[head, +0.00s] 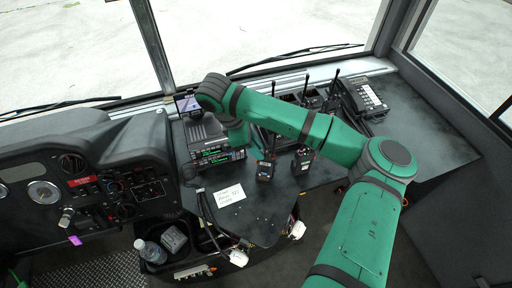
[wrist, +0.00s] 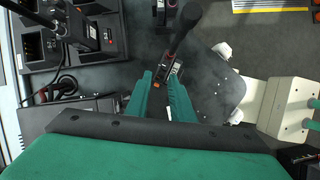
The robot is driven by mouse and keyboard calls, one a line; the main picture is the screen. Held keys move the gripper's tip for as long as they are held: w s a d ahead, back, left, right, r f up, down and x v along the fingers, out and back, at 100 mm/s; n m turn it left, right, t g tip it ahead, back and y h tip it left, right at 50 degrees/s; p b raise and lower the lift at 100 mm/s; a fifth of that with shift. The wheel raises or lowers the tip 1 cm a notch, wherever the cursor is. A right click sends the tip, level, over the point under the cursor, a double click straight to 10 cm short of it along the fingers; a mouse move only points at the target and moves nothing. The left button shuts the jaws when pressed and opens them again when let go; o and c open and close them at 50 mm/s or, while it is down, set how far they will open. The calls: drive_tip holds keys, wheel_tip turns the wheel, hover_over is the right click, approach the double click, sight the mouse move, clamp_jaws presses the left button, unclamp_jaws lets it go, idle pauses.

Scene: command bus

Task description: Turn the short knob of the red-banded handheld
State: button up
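A dark handheld radio (wrist: 175,69) with orange-red marks and a long black antenna shows just past my fingertips in the wrist view. In the head view two handhelds stand on the dark console, one at the left (head: 265,172) and one at the right (head: 303,160). The right one shows reddish marks; bands are too small to make out. My gripper (wrist: 159,80) has its two green fingers apart, with the radio's top near the gap; contact cannot be told. In the head view my arm partly hides the gripper.
Charger docks with upright radios (head: 312,100) and a desk phone (head: 366,96) stand at the back. A radio stack (head: 215,150) and a paper note (head: 229,195) lie left. The right end of the counter (head: 430,125) is clear.

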clamp_jaws()
drive_tip(key=shift+w+m+g, duration=0.2)
drive_tip(key=shift+m+g, duration=0.7)
drive_tip(key=shift+m, duration=1.2)
drive_tip(key=shift+o, duration=1.9)
unclamp_jaws()
drive_tip(key=shift+r, duration=0.1)
drive_tip(key=s+v, duration=0.1)
drive_tip(key=v, duration=0.9)
drive_tip(key=shift+w+r, duration=0.3)
drive_tip(key=shift+w, duration=0.25)
drive_tip(key=shift+a, duration=0.15)
